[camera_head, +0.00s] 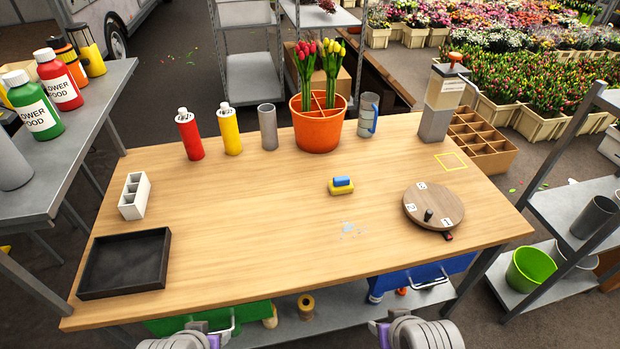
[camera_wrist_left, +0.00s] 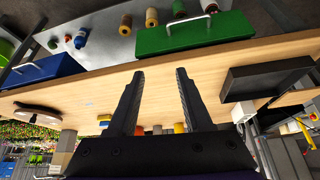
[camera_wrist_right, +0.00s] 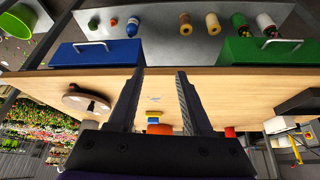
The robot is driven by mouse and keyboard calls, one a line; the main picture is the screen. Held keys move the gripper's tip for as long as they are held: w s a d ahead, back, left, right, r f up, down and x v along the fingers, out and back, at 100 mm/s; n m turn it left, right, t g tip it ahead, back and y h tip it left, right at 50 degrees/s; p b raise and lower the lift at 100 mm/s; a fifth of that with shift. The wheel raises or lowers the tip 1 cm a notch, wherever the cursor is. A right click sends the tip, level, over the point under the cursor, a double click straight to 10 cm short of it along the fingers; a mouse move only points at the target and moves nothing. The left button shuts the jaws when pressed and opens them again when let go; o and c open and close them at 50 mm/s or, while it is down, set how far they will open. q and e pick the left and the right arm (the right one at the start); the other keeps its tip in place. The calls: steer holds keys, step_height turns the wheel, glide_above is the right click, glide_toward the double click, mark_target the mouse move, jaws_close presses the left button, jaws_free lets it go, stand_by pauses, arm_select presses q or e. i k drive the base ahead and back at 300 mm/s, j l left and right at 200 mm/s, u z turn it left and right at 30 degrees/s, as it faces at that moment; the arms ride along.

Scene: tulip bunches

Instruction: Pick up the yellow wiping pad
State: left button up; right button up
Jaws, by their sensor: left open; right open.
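The yellow wiping pad (camera_head: 341,189) lies near the middle of the wooden table, with a blue block-shaped top on it. It also shows small in the right wrist view (camera_wrist_right: 153,114), beyond the fingers. My left gripper (camera_wrist_left: 159,72) is open and empty at the table's front side. My right gripper (camera_wrist_right: 161,72) is open and empty, also at the front side, well short of the pad. In the head view only the wrist parts of both arms show at the bottom edge; the fingers are hard to see there.
The wooden table (camera_head: 258,220) carries a round turntable (camera_head: 433,205) right of the pad and a black tray (camera_head: 125,263) at left. A pale spill (camera_head: 348,230) lies before the pad. The surrounding surface is clear.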

mark_target(341, 185)
steer(key=i+l+u, duration=0.15)
steer(key=l+u, duration=0.85)
steer(key=i+l+u, duration=0.1)
steer(key=l+u, duration=0.25)
steer(key=l, duration=0.2)
